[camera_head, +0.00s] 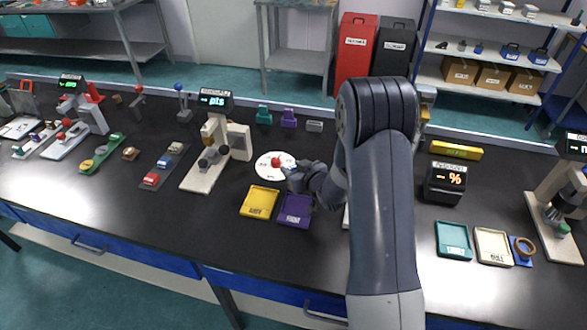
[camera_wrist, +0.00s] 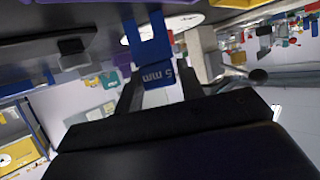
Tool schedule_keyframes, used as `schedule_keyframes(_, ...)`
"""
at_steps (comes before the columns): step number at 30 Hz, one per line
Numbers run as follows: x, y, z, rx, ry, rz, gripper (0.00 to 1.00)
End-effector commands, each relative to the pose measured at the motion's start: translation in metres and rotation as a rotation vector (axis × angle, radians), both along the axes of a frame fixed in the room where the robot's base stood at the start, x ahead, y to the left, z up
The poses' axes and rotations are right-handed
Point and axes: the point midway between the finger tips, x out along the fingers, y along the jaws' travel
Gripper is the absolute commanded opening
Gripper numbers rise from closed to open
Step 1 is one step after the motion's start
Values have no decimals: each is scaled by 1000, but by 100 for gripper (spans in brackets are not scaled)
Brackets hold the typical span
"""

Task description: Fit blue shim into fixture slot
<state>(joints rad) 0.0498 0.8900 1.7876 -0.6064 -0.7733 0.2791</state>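The blue shim (camera_wrist: 150,48), marked "5 mm", is between the fingers of my gripper (camera_wrist: 160,85) in the wrist view, and the fingers appear closed on it. It has a forked far end pointing at a white round plate. In the head view my gripper (camera_head: 293,178) is low over the bench at the right edge of the white round plate (camera_head: 264,173), which has a red part (camera_head: 276,161) on it. A small bit of blue shows at the gripper tip. I cannot make out the fixture slot, nor whether the shim touches the plate.
A yellow tray (camera_head: 259,202) and a purple tray (camera_head: 295,210) lie just in front of my gripper. A tester with a display (camera_head: 214,140) stands to the left. A "%" readout box (camera_head: 446,181) and teal tray (camera_head: 453,240) are to the right. My arm hides some bench.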

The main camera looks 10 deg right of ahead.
Motion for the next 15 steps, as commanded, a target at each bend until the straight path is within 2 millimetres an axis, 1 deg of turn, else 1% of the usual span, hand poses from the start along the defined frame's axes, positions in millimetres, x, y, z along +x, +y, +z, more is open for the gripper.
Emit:
schedule_keyframes(1,0,0,0,0,0,0,41)
schedule_keyframes(5,0,0,0,0,0,0,52)
schedule_keyframes(12,0,0,1,0,0,0,52)
schedule_keyframes(15,0,0,4,0,0,0,52)
